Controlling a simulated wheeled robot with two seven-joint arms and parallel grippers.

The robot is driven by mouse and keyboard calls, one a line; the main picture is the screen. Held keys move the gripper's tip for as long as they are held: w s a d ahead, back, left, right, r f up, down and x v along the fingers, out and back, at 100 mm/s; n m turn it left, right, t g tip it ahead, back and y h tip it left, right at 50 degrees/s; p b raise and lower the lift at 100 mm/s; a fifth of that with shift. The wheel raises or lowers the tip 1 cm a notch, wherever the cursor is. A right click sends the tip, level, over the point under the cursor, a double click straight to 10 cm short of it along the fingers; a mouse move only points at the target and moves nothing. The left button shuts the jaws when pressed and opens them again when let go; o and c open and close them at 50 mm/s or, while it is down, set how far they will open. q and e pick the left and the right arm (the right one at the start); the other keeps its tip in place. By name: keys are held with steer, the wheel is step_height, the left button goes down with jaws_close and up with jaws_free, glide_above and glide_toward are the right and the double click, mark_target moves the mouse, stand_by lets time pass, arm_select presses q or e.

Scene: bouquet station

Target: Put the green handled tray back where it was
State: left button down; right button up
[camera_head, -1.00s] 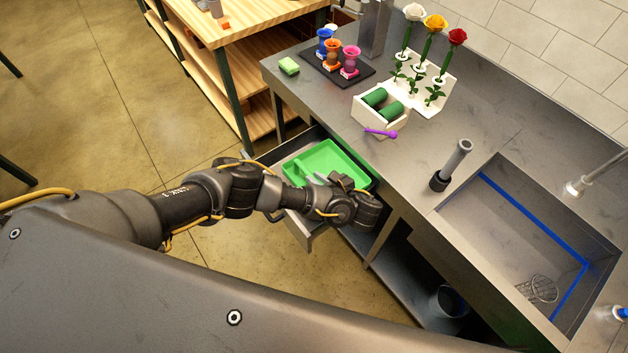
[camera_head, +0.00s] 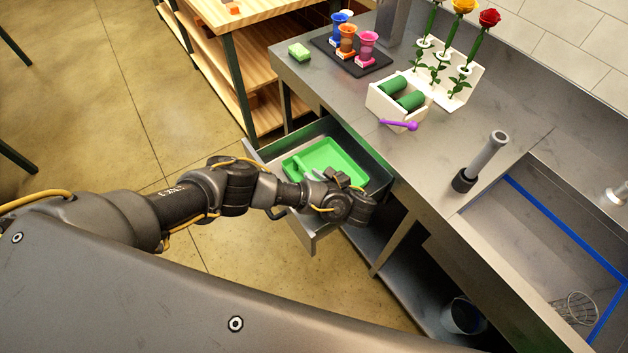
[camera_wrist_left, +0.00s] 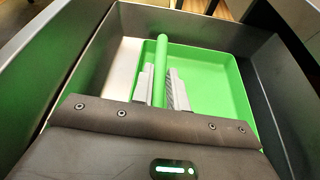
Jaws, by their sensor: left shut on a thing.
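The green handled tray (camera_head: 345,158) is down inside the open drawer (camera_head: 318,238) under the counter. Its upright green handle (camera_wrist_left: 162,52) runs along the tray's left part in the left wrist view. My left gripper (camera_head: 314,178) reaches down into the drawer from above. In the left wrist view its two grey fingers (camera_wrist_left: 161,88) are closed on either side of the handle. The tray (camera_wrist_left: 212,85) looks empty and level within the drawer walls (camera_wrist_left: 83,50); my wrist hides its near end. I cannot tell whether its underside touches the drawer floor. My right gripper is not in view.
A sink (camera_head: 545,235) lies to the right.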

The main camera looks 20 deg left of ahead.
arm_select(q)
steer(key=shift+d, duration=0.1)
steer(key=shift+f, duration=0.1)
steer(key=c, duration=1.4)
jaws_free()
